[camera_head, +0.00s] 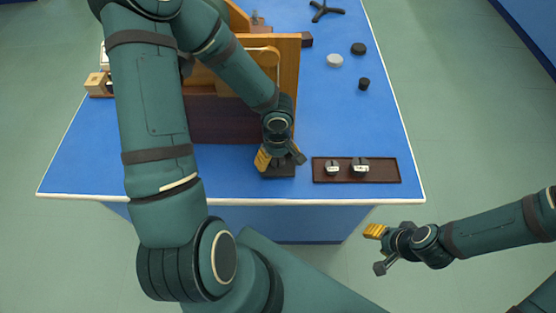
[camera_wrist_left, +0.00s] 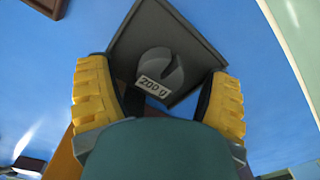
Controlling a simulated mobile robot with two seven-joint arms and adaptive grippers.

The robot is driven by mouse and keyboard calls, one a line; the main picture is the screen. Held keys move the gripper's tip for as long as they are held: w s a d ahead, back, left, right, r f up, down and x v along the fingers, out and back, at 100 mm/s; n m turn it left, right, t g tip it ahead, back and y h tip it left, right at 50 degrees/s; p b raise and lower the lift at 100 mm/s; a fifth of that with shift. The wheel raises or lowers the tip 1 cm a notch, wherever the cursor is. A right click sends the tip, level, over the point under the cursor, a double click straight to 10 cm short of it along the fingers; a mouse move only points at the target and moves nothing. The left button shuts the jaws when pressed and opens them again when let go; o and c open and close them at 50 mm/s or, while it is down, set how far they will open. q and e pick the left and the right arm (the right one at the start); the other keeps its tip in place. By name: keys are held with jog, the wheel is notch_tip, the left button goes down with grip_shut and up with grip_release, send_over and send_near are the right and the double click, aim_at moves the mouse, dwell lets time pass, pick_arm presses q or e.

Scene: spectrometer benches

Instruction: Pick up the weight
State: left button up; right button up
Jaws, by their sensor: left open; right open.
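A grey slotted weight (camera_wrist_left: 152,64) with a white label that seems to read "200 U" rests on a small dark square tray (camera_wrist_left: 196,46) in the left wrist view. My left gripper (camera_wrist_left: 158,95) is open, one yellow finger on each side of the near part of the tray; contact cannot be told. In the head view my left gripper (camera_head: 281,159) points down over the small tray (camera_head: 280,172) near the table's front edge, and hides the weight there. My right gripper (camera_head: 377,250) is open and empty, in front of the table and off its edge.
A dark long tray (camera_head: 388,170) with two labelled weights (camera_head: 360,168) lies right of my left gripper. A wooden cabinet (camera_head: 228,120) stands close behind and left. Small discs (camera_head: 335,61) lie further back on the blue table (camera_head: 340,120). The front right of the table is otherwise clear.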

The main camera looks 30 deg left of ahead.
pick_arm(q)
jog(key=shift+c, duration=0.4)
grip_shut()
jog(key=shift+r, duration=0.15)
